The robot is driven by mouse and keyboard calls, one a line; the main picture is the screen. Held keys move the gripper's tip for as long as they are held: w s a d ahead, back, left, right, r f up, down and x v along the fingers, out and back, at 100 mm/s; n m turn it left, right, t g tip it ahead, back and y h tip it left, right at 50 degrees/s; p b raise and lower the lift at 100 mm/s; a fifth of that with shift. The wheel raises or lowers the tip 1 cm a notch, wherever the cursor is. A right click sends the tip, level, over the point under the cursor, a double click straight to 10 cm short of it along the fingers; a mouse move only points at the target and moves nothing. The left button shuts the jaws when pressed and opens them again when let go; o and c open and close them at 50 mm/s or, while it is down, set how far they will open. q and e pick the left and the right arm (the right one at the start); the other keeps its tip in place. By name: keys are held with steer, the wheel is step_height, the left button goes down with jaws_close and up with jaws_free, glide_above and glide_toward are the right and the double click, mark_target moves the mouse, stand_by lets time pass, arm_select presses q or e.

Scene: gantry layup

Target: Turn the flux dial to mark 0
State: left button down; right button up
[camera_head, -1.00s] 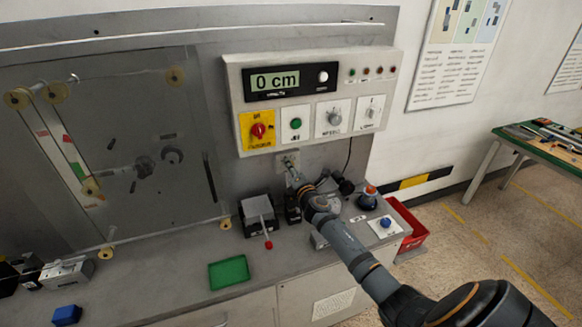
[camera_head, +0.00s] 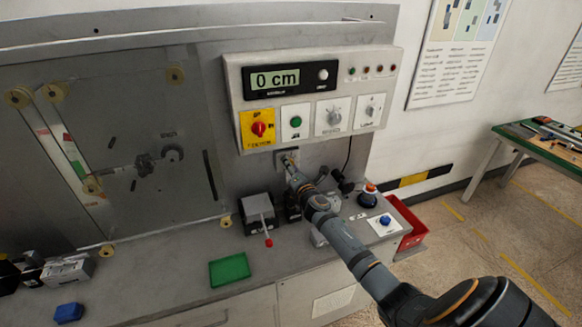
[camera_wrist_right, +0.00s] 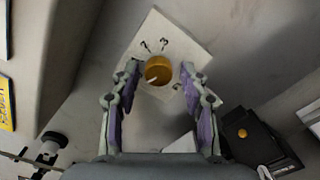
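The flux dial appears to be the round orange-yellow knob (camera_wrist_right: 158,70) on a white square plate with small printed marks in the right wrist view. A pale line shows at the knob's lower left edge; the mark it points to cannot be read. In the head view the dial's plate (camera_head: 281,154) is small, on the back wall under the control box, partly hidden by my right gripper (camera_head: 290,164). In the right wrist view the gripper's fingers (camera_wrist_right: 160,72) stand apart on either side of the knob, with visible gaps. My left gripper is not in view.
The control box (camera_head: 234,90) above carries a "0 cm" display (camera_head: 275,79), a red knob (camera_head: 258,129) and other controls. A lever box (camera_head: 257,206) with a red-tipped handle stands left of my right arm. A green tray (camera_head: 229,270) lies on the bench. A red bin (camera_head: 408,225) is at the right.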

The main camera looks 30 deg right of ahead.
steer(key=v, duration=1.2)
stand_by(0.3)
